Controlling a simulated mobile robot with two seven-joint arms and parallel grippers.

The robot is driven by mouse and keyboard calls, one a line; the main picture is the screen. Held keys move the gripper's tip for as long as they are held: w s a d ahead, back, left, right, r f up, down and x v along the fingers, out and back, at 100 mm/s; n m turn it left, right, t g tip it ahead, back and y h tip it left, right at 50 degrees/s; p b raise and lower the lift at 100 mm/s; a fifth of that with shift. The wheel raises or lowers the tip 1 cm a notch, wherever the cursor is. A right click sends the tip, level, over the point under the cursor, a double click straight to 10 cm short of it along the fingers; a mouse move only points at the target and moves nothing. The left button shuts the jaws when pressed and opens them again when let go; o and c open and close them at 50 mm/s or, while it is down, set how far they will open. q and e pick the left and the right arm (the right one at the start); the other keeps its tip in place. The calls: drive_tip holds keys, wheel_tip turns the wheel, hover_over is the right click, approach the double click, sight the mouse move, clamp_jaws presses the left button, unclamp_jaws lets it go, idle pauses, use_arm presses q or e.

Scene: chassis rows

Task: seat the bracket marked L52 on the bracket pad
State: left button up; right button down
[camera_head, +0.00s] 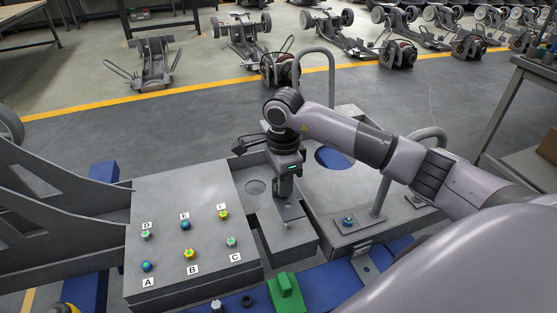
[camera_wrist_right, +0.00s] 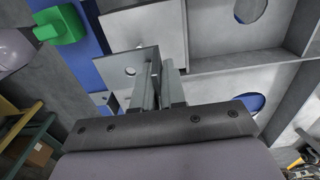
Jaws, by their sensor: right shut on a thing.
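My right gripper (camera_head: 284,190) is shut on a grey metal bracket (camera_head: 291,212). The bracket hangs below the fingers, over the grey chassis between the button panel and the large tray section. In the right wrist view the bracket (camera_wrist_right: 132,70) is a plate with a round hole, and an upright part of it is between the fingers (camera_wrist_right: 170,88). Another small metal bracket with a hole (camera_head: 366,267) is at the blue bench's edge, to the right. No L52 mark is readable, and I cannot tell which surface is the bracket pad. My left gripper is not in view.
A panel (camera_head: 160,205) with several coloured buttons lettered A to F is at left. A green block (camera_head: 287,292) stands on the blue bench (camera_head: 330,286). A curved grey tube (camera_head: 333,80) rises behind my arm. Chassis rows lie beyond the yellow floor line.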

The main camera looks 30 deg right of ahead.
drive_tip(key=shift+w+f, duration=0.1)
drive_tip(key=shift+f, duration=0.15)
use_arm(q)
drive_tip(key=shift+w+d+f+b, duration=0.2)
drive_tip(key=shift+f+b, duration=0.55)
drive_tip(key=shift+b, duration=0.55)
use_arm(e)
drive_tip(key=shift+d+f, duration=0.1)
drive_tip(key=shift+f, duration=1.7)
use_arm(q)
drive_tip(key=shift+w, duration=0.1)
use_arm(e)
drive_tip(key=shift+f, duration=0.1)
use_arm(q)
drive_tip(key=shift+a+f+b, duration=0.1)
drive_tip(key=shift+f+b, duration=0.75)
drive_tip(key=shift+b, duration=0.05)
use_arm(e)
drive_tip(key=shift+f, duration=1)
drive_tip(key=shift+f+b, duration=0.7)
drive_tip(key=shift+f, duration=0.25)
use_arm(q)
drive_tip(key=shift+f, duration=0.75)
use_arm(e)
drive_tip(key=c, duration=1.1)
unclamp_jaws()
